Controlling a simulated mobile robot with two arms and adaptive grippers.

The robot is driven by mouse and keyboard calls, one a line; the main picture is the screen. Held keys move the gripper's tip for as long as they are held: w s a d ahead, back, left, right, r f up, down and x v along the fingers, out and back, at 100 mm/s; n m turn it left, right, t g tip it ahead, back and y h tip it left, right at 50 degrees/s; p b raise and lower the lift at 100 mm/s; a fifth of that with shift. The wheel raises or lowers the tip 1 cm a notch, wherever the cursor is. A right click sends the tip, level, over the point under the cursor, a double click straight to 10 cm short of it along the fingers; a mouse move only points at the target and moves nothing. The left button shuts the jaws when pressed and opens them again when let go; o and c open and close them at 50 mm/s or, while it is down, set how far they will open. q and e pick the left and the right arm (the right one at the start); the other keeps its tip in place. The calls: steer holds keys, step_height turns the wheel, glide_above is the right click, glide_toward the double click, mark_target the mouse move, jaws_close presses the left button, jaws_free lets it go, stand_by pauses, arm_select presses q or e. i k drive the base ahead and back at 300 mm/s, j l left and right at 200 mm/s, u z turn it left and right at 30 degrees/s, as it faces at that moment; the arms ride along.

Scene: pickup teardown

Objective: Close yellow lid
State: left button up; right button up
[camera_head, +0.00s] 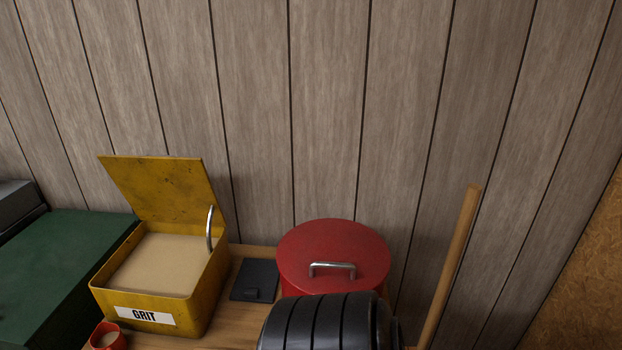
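The yellow lid (160,190) stands open, tilted back toward the wall at the rear of the yellow box (206,290). The box has a white "GRIT" label (145,316) on its front and is filled with pale, sand-like grit (160,264). A curved metal bar (210,228) shows at the lid's right side, above the box's right edge. Neither of my grippers is in view.
A red round lid with a metal handle (333,250) is at the right. A dark ribbed object (330,322) covers its lower part. A dark flat item (255,280), a small red cup (108,337), a green case (65,270) and a wooden pole (452,265) are nearby.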

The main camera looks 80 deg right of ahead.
mark_target(168, 189)
steer(key=z, duration=1.55)
